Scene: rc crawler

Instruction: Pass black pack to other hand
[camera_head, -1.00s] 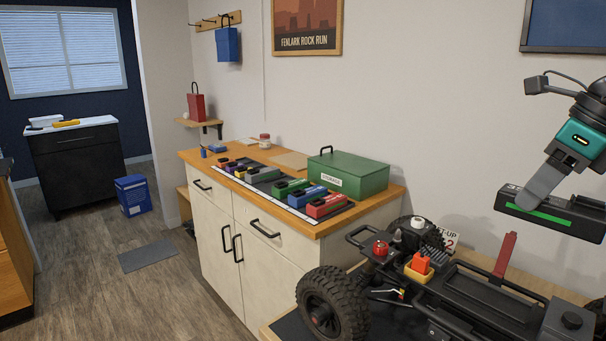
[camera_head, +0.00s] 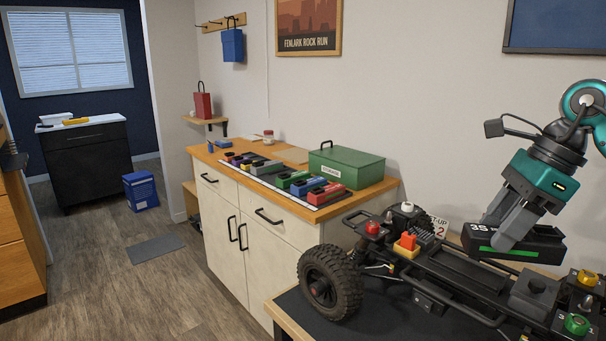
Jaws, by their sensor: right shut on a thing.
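My right gripper (camera_head: 516,226) reaches in from the right and points down. It is shut on the black pack (camera_head: 545,245), a long black block with a green stripe and pale lettering on its side. The pack is held near the far side of the RC crawler (camera_head: 440,268), above or just behind its chassis; I cannot tell whether it touches anything. My left gripper is not in view.
The crawler stands on a dark mat (camera_head: 296,305) on a workbench, its big black tyre (camera_head: 330,283) at the near left. A wooden-topped cabinet (camera_head: 262,240) holds a green box (camera_head: 346,168) and several coloured packs. Open floor lies left.

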